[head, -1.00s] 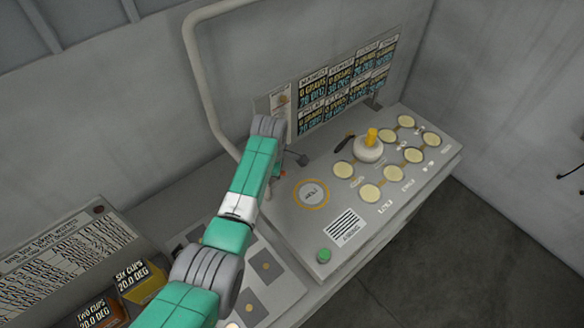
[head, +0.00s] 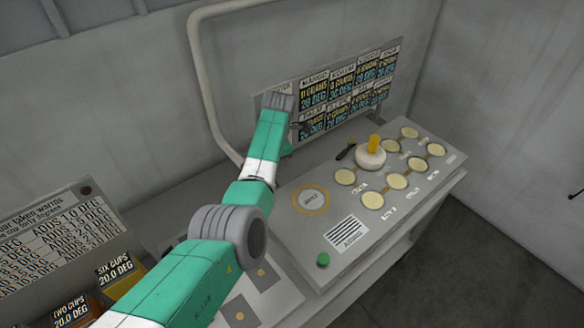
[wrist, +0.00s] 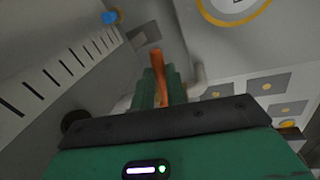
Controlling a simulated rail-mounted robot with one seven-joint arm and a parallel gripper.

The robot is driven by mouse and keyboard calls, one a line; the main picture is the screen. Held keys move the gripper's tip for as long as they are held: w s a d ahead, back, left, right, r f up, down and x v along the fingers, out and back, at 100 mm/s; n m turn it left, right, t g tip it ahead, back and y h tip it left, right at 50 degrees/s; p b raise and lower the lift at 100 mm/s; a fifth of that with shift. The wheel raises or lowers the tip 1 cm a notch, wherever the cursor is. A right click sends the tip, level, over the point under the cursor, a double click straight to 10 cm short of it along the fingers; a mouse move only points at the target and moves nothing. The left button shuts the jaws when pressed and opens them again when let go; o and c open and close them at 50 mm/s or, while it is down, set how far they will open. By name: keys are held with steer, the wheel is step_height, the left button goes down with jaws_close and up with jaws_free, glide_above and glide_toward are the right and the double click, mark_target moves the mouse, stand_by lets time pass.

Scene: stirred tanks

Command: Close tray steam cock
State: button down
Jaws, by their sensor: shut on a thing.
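In the wrist view my gripper (wrist: 160,78) has its green fingers closed around a thin orange bar (wrist: 157,60). The bar sticks out past the fingertips; it looks like a handle, and I take it for the steam cock's lever. The part it joins is hidden behind the fingers. In the head view my arm reaches to the back of the console, below the label board, and its links hide most of the gripper and the bar. I cannot tell how far the cock is turned.
The grey console (head: 300,235) carries a round ringed pad (head: 311,199), a green button (head: 323,260) and several pale discs. A white domed piece with a yellow peg (head: 370,157) stands among them. A label board (head: 345,88) stands behind. A grey pipe (head: 210,90) rises left of my arm.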

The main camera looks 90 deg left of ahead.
steer(key=shift+s+a, duration=0.1)
steer(key=shift+a, duration=0.05)
stand_by(0.4)
steer(key=c, duration=1.4)
jaws_free()
step_height(320, 180, up, 8)
steer(key=d, duration=0.1)
steer(key=shift+w+d+f+p, duration=0.2)
steer(key=shift+w+p, duration=0.1)
steer(key=shift+w, duration=0.1)
steer(key=shift+c, duration=0.5)
